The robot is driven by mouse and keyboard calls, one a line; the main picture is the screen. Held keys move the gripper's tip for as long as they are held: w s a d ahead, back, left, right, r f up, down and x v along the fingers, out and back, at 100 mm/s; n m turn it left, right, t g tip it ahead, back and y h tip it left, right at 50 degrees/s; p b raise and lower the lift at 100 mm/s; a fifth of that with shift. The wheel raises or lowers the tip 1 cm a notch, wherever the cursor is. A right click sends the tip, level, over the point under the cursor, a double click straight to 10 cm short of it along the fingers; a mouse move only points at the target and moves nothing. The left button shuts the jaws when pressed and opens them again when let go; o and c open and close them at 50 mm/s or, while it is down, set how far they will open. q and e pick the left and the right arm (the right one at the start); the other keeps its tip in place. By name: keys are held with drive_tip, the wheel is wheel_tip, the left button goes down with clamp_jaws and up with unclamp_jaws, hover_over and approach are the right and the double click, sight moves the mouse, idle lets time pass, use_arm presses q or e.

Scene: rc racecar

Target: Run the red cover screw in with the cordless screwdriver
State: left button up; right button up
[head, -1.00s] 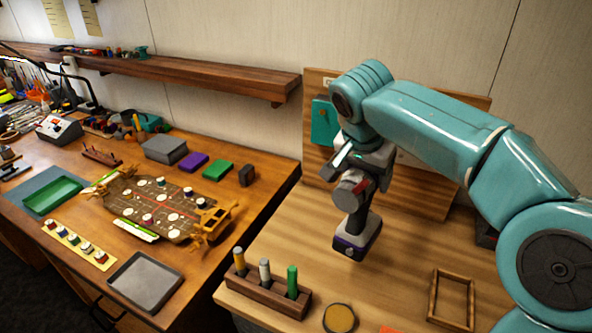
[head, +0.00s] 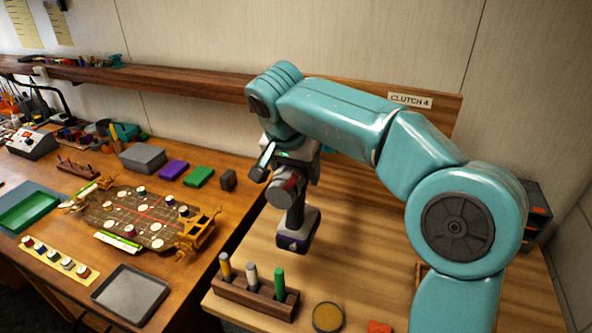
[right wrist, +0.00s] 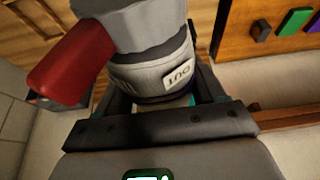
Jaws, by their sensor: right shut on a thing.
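The cordless screwdriver (head: 297,220) is grey and black with a red part and a purple-edged base. It is upright above the front bench, in my right gripper (head: 280,158). In the right wrist view its grey body (right wrist: 150,75), labelled "OUT", sits between the jaws of my right gripper (right wrist: 165,105), with the red part at left. The brown chassis board (head: 140,218) with white round spots lies on the left bench and carries several small capped pieces. A yellow strip (head: 55,258) holds several coloured caps; I cannot tell which is the red cover screw. My left gripper is out of view.
A wooden rack (head: 255,297) with three coloured handles stands at the front bench's left edge, below the screwdriver. A grey tray (head: 130,295) and green tray (head: 28,209) flank the strip. A "CLUTCH 4" sign (head: 410,101) is on the back panel. A shelf runs along the wall.

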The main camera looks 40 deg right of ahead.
drive_tip(key=shift+w+d+r+p, duration=0.15)
drive_tip(key=shift+w+d+p, duration=0.35)
drive_tip(key=shift+w+d, duration=0.3)
drive_tip(key=shift+w+d+p, duration=0.1)
drive_tip(key=shift+d+p, duration=0.4)
drive_tip(key=shift+d, duration=0.45)
drive_tip(key=shift+w+d+p, duration=0.45)
drive_tip(key=shift+w+d, duration=0.15)
drive_tip(key=shift+d, duration=0.4)
drive_tip(key=shift+w, duration=0.2)
drive_tip(key=shift+s, duration=0.15)
